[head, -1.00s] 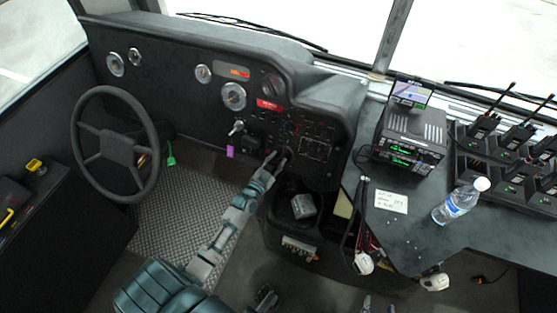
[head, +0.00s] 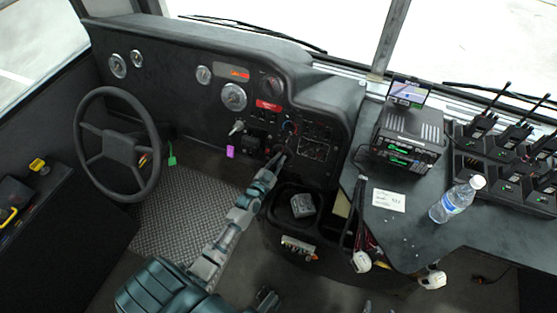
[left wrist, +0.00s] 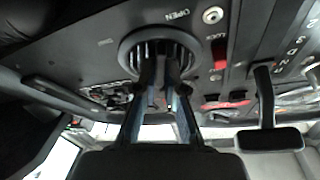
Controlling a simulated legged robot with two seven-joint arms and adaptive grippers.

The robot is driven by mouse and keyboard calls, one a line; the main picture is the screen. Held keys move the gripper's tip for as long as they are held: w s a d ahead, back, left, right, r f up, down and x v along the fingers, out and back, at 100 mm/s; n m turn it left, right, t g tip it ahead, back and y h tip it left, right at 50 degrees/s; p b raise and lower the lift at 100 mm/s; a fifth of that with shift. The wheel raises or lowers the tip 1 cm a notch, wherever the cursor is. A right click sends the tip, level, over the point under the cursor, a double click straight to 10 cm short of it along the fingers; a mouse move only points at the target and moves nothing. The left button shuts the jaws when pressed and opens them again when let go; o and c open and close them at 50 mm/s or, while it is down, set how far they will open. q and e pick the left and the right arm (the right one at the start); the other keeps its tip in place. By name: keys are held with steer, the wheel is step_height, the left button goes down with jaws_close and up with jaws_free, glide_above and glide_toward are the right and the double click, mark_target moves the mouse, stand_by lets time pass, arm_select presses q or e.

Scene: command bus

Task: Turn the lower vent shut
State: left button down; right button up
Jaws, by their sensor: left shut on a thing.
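The lower vent (left wrist: 158,46) is a dark round vent with a ribbed inside and a raised ring, set in the dash panel. The word OPEN is printed beside its ring in the left wrist view, and a smaller label sits to its left. My left gripper (left wrist: 160,75) has both fingers at the vent's middle, shut on its inner part. In the head view my left gripper (head: 280,157) reaches the lower centre of the dash and hides most of the vent. Only small tips that may be my right gripper show at the bottom edge.
The steering wheel (head: 117,145) stands left of my arm. A cup tray (head: 291,222) lies just below the gripper. Right of it are a desk with a radio stack (head: 410,138), a water bottle (head: 457,200) and handheld radios. A black lever (left wrist: 265,100) hangs beside the vent.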

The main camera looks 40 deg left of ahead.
steer(key=s+d+f+g+h+p, duration=0.2)
steer(key=s+d+g+p, duration=0.2)
steer(key=s+g, duration=0.55)
arm_select(q)
steer(key=shift+d+f+n+g+y+p, duration=0.15)
steer(key=shift+n+g+y+p, duration=0.6)
steer(key=shift+n, duration=1.7)
steer(key=shift+d+f+n+g+y+p, duration=0.15)
steer(key=shift+n+y+p, duration=0.7)
steer(key=shift+n, duration=1.65)
steer(key=shift+d+f+n+g+y+p, duration=0.15)
steer(key=shift+n+g+y+p, duration=0.25)
steer(key=shift+n+y, duration=1.45)
arm_select(e)
step_height(320, 180, down, 14)
steer(key=s+t, duration=0.2)
steer(key=shift+a+r, duration=0.15)
steer(key=shift+a, duration=0.1)
arm_select(q)
steer(key=shift+n+h, duration=0.6)
steer(key=shift+h, duration=0.05)
arm_select(e)
steer(key=shift+s, duration=0.1)
arm_select(q)
steer(key=c, duration=1.3)
jaws_free()
steer(key=shift+o, duration=0.2)
steer(key=shift+w+r, duration=0.1)
steer(key=shift+r, duration=0.05)
